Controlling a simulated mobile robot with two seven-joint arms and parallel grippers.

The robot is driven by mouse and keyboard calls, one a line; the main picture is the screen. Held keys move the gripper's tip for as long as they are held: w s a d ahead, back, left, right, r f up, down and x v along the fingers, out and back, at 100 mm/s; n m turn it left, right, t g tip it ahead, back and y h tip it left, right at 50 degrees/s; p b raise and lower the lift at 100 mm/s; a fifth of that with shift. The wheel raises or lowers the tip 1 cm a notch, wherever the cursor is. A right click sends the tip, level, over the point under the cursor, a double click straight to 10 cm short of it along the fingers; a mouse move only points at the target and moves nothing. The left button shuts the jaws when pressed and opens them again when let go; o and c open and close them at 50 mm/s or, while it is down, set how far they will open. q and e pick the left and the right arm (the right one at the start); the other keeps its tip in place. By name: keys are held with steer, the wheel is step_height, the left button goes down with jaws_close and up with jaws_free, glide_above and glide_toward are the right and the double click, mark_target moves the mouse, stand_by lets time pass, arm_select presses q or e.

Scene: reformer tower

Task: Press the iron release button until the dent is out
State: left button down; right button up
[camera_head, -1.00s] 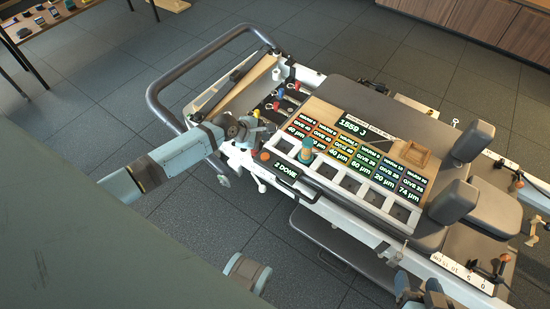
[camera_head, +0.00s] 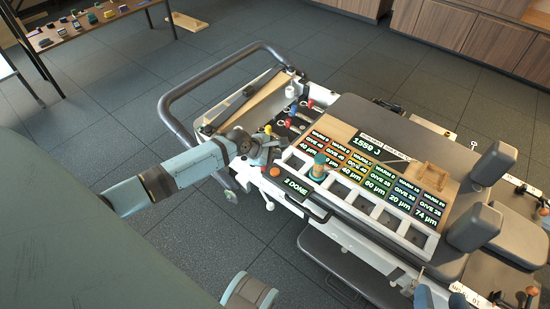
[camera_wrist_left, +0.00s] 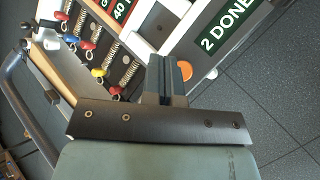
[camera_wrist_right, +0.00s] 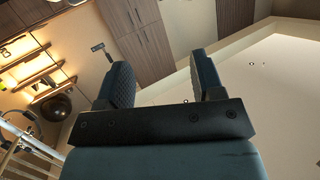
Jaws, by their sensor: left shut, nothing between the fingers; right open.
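An orange round button (camera_head: 275,171) sits on the white front edge of the bench frame, left of the "2 DONE" sign (camera_head: 297,186). The button also shows in the left wrist view (camera_wrist_left: 185,70), just right of my fingers. No legible label marks it as the iron release. My left gripper (camera_head: 281,143) is shut and empty, above the frame just behind the button; contact cannot be told. My right gripper (camera_wrist_right: 160,70) is open and empty. No dent can be made out.
The display board (camera_head: 375,165) has coloured columns and reads 1559 J. Springs with coloured knobs (camera_wrist_left: 98,72) lie near my left gripper. A grey tubular rail (camera_head: 170,105) curves around the left end. Grey pads (camera_head: 492,165) stand at the right.

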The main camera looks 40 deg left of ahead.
mark_target(275, 173)
arm_select(q)
step_height(275, 173, down, 4)
steer(key=b, duration=0.3)
steer(key=shift+r, duration=0.2)
steer(key=shift+f+b, duration=0.3)
steer(key=shift+f, duration=0.65)
arm_select(e)
step_height(275, 173, up, 8)
steer(key=a+t+y, duration=0.3)
steer(key=shift+w+f+t, duration=0.15)
steer(key=shift+w+t, duration=0.05)
steer(key=shift+t, duration=0.1)
arm_select(q)
steer(key=shift+f, duration=0.1)
steer(key=shift+f+p, duration=0.15)
steer(key=shift+p, duration=0.15)
steer(key=shift+f, duration=0.2)
arm_select(e)
steer(key=shift+r, duration=0.25)
